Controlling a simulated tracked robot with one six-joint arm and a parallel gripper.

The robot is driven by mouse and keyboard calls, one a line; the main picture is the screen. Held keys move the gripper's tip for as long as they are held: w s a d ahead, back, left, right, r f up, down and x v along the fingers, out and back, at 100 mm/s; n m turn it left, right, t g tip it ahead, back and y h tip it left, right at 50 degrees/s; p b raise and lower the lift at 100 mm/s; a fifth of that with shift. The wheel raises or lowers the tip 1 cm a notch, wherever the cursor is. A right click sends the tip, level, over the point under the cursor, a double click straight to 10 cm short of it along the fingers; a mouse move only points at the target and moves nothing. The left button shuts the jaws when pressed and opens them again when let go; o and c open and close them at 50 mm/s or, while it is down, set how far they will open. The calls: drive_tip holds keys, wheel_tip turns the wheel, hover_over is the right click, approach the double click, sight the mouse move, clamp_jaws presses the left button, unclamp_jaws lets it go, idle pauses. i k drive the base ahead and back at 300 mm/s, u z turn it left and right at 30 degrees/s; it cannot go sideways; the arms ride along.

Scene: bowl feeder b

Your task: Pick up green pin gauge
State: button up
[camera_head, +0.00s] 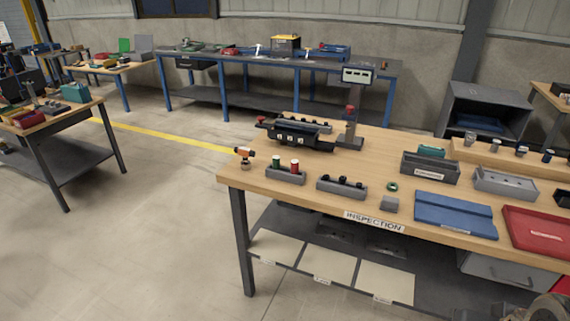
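The green pin gauge (276,160) stands upright in a small grey holder block (285,178) near the front left of the wooden inspection table (350,212). A red-topped pin gauge (294,165) stands beside it on the right in the same block. The lower ends of both are hidden in the block. My gripper is not in view. A blurred rounded part at the lower right corner may belong to my arm, but I cannot tell.
An orange-and-dark tool (245,157) stands left of the holder. A grey block with dark knobs (342,188), a green ring (392,187), a blue tray (455,214) and a red tray (540,235) lie to the right. A dark fixture (295,135) stands behind.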

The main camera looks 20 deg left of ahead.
sight(276, 159)
drive_tip(key=k, duration=1.35)
drive_tip(key=u, duration=0.2)
drive_tip(key=i, duration=0.55)
drive_tip(key=u, duration=0.75)
drive_tip(key=i, duration=0.75)
drive_tip(key=u, duration=0.55)
drive_tip(key=i, duration=1.95)
drive_tip(key=z, duration=0.25)
